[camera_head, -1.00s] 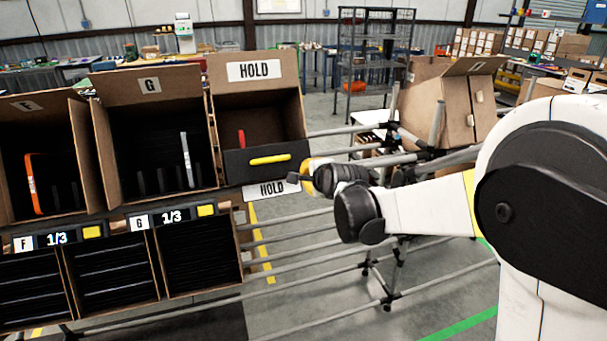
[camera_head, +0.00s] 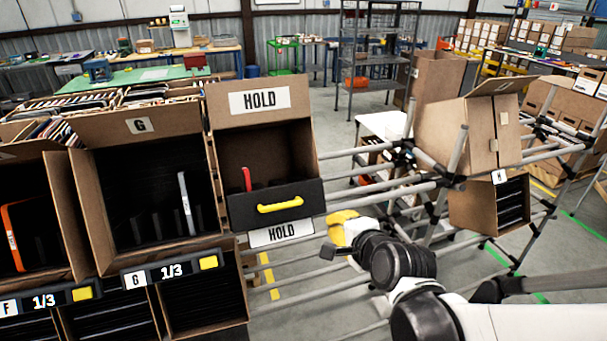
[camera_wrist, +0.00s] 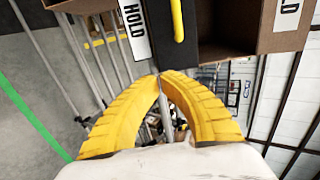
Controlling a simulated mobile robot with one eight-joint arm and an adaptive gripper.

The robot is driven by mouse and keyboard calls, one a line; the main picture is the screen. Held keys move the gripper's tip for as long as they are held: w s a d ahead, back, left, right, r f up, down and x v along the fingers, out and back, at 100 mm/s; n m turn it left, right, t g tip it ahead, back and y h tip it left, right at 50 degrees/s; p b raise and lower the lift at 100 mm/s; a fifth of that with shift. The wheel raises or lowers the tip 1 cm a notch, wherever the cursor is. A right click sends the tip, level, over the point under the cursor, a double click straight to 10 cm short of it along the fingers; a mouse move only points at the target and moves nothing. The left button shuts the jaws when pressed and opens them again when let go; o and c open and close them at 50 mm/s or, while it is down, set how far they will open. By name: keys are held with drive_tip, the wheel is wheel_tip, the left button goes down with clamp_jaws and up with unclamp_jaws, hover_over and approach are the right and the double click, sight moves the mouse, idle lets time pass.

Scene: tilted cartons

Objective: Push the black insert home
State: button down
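The black insert (camera_head: 305,198) with a yellow handle (camera_head: 280,204) sits across the lower front of the HOLD carton (camera_head: 260,120). A red item (camera_head: 246,179) stands behind it. In the wrist view the insert (camera_wrist: 181,50) is at the top, its handle (camera_wrist: 177,20) running up, and its front appears to stand out from the carton (camera_wrist: 245,15). My gripper (camera_head: 340,232) is right of and slightly below the insert, apart from it. In the wrist view its yellow fingers (camera_wrist: 160,78) curve together, tips meeting or nearly so, with nothing held.
A HOLD label (camera_head: 282,233) hangs below the insert. The G carton (camera_head: 140,190) with dark dividers stands to the left, above lower bins with G 1/3 (camera_head: 168,272) displays. Grey rack tubes (camera_head: 390,190) run right of the HOLD carton, behind my arm. A tilted carton (camera_head: 460,130) stands farther right.

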sight(314, 214)
drive_tip(key=b+x, duration=0.3)
drive_tip(key=x, duration=1)
drive_tip(key=shift+f, duration=0.25)
drive_tip(key=shift+b, duration=0.3)
drive_tip(key=shift+b+x, duration=0.75)
drive_tip(key=shift+x, duration=0.6)
drive_tip(key=shift+s+r, duration=0.1)
drive_tip(key=shift+s, duration=0.05)
drive_tip(key=shift+r, duration=0.1)
